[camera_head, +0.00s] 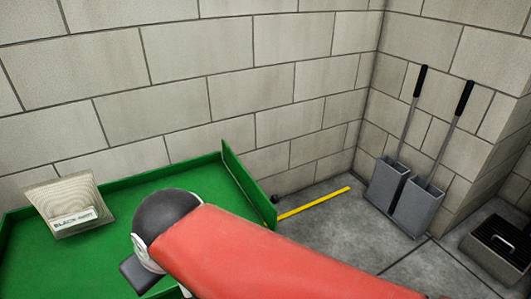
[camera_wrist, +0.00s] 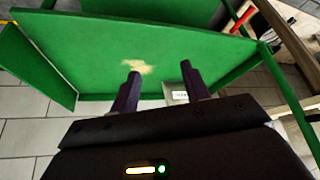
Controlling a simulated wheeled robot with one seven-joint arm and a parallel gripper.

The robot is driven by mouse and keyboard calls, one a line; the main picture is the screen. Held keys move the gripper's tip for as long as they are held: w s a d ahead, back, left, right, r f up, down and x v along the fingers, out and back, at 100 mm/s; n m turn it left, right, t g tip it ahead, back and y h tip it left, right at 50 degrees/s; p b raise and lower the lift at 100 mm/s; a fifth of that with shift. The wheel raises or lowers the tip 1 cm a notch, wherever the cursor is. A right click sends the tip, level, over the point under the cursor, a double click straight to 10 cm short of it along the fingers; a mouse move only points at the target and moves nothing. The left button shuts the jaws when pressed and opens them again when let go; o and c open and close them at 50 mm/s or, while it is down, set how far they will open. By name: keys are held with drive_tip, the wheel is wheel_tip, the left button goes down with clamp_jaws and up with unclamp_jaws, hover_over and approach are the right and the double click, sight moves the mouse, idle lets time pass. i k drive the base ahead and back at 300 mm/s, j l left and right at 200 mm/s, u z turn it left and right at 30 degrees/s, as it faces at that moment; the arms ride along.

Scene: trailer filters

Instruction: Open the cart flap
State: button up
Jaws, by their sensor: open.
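The green cart (camera_head: 150,196) fills the lower left of the head view, with a low rim along the wall side. A green panel (camera_head: 248,184) stands upright at its right end. A green end panel also shows at the left of the wrist view (camera_wrist: 38,66), beside the broad green cart surface (camera_wrist: 90,45). I cannot tell which panel is the flap. My gripper (camera_wrist: 160,92) is open, its two dark fingers apart with nothing between them, over the cart. In the head view my red arm hides part of the cart.
A pleated filter (camera_head: 68,205) with a white label sits on the cart bed at left. A yellow bar (camera_head: 314,203) lies on the floor past the cart's right end. Two grey long-handled dustpans (camera_head: 404,192) lean in the wall corner. A dark grated box (camera_head: 498,247) stands at far right.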

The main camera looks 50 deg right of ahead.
sight(264, 205)
drive_tip(key=l, duration=0.55)
drive_tip(key=k+l+u, duration=0.1)
drive_tip(key=l, duration=0.45)
drive_tip(key=k+l, duration=0.1)
drive_tip(key=l, duration=0.45)
drive_tip(key=k+l, duration=0.1)
drive_tip(key=l, duration=0.45)
drive_tip(key=k+j+z, duration=0.6)
drive_tip(key=k+z, duration=0.25)
drive_tip(key=i, duration=0.1)
